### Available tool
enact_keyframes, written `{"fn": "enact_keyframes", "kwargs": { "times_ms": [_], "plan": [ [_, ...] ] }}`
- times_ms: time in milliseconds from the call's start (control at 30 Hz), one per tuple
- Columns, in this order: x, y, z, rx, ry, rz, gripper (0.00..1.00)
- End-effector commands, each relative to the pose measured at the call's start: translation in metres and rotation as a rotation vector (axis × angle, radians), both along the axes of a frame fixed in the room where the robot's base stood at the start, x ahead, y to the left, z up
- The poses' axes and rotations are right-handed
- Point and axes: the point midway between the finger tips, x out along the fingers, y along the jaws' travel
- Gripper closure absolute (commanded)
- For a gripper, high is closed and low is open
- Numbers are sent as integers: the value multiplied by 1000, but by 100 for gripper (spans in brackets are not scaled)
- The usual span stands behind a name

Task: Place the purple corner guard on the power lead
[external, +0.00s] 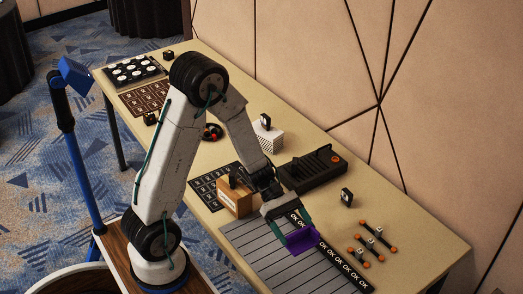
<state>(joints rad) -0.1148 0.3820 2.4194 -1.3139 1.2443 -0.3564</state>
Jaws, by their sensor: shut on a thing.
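My gripper (291,232) is at the lower middle of the external view, pointing down with its teal fingers shut on the purple corner guard (302,241). The guard is over the grey lined panel (252,262) and the black strip marked OK (343,268). I cannot tell whether it touches them or hangs just above. I cannot pick out the power lead with certainty; a small black round item with orange (212,132) lies behind my arm, partly hidden.
A wooden box (234,203) stands left of my gripper, and a long black case (315,170) lies behind it. Several orange-ended connectors (372,240) lie to the right. A white block (267,138) and dark trays (132,71) are farther back. The table's right front corner is clear.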

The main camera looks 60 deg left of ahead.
Motion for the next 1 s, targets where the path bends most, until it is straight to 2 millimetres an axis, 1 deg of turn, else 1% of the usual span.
{"fn": "enact_keyframes", "kwargs": {
  "times_ms": [267,367,467,567,600,667,700,767,800,867,900,967,1000],
  "plan": [
    [39,49,-2,8,0,152,42],
    [57,78,-3,12,-2,233,42],
    [76,116,-3,16,-2,333,42],
    [95,164,-4,19,-1,452,42],
    [101,185,-4,21,-1,502,42],
    [109,217,-5,23,0,578,42],
    [113,239,-5,23,1,627,42],
    [116,272,-5,24,1,699,42],
    [118,294,-5,24,2,748,42],
    [118,327,-5,25,3,818,42],
    [117,349,-5,25,4,865,42],
    [113,382,-5,24,3,935,42],
    [110,403,-5,23,3,981,42]
  ]
}}
